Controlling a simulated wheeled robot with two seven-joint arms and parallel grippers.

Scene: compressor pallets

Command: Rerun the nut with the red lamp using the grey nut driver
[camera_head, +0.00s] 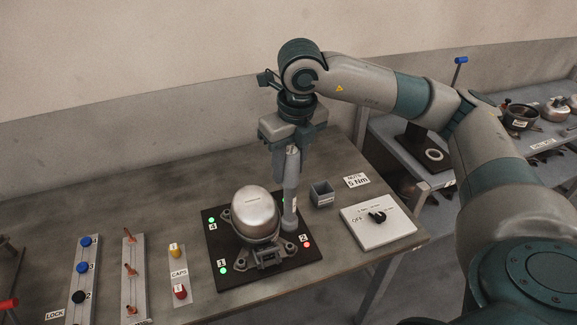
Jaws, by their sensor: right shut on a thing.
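A rounded silver compressor (255,212) stands on a dark plate (233,279) on the table. The red lamp (306,244) glows at the plate's right side, next to label 2 (303,238). Green lamps show by label 1 (223,270) and label 4 (211,220), and a little green shows behind the driver. My right gripper (290,148) is shut on the grey nut driver (291,185). The driver hangs upright, its tip just above or at the compressor's right side near the red lamp. I cannot tell whether it touches a nut. My left gripper is out of view.
A small grey bin (322,194), a "5 Nm" card (357,180) and a white box with a black knob (377,226) stand to the right. Racks with blue-topped pieces (83,267), orange pieces (131,268) and caps (179,272) are at left. A side table (440,176) stands at right.

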